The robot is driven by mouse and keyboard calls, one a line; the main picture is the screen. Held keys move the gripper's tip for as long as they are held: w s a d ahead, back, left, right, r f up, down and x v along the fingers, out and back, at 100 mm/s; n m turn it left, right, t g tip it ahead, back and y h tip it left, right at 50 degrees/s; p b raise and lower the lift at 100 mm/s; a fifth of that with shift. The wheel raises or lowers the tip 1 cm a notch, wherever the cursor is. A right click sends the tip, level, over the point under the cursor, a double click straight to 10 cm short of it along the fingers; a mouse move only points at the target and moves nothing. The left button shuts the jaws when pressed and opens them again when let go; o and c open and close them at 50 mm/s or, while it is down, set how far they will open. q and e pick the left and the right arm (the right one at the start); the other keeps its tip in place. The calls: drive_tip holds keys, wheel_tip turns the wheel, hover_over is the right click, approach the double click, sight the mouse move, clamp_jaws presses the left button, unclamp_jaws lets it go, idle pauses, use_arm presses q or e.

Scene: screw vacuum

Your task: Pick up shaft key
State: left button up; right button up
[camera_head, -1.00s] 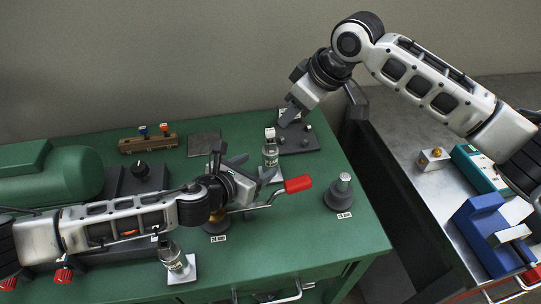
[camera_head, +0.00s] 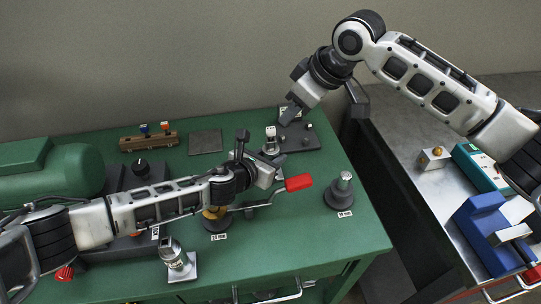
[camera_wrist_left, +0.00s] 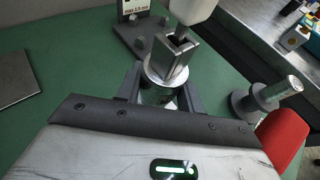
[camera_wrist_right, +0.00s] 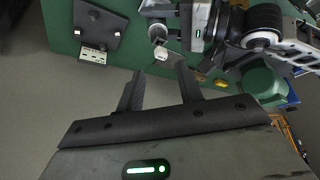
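My left gripper (camera_head: 275,163) is at the small upright stand with a white tag (camera_head: 270,131) near the back right of the green table. In the left wrist view its fingers (camera_wrist_left: 163,76) are apart, on either side of a round metal body (camera_wrist_left: 155,94) with a slotted square top (camera_wrist_left: 173,57). A pale tag (camera_wrist_left: 194,9) rises above it. The frames do not clearly show which piece is the shaft key. The fingers hide part of the stand in the head view. My right gripper (camera_head: 289,113) is raised above the table's back edge; its fingers (camera_wrist_right: 158,76) are open and empty.
A red handle (camera_head: 299,183) juts out beside my left gripper. A grey knobbed post (camera_head: 341,190) stands to its right. A dark plate with knobs (camera_head: 302,137) lies behind. A gap separates the green table from the metal bench (camera_head: 405,150).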

use_arm(q)
clamp_jaws()
use_arm(e)
drive_tip(key=shift+o, duration=1)
wheel_tip(320, 180, up, 5)
drive_tip(key=m+g+h, duration=0.1)
drive_tip(key=m+h, duration=0.3)
drive_tip(key=m, duration=0.4)
hover_over(271, 128)
drive_tip(key=s, duration=0.1)
drive_tip(key=shift+m+g+h, duration=0.3)
drive_tip(key=shift+m+g, duration=0.1)
drive_tip(key=shift+m, duration=0.1)
drive_tip(key=f, duration=1.1)
drive_tip(key=shift+w+f, duration=0.35)
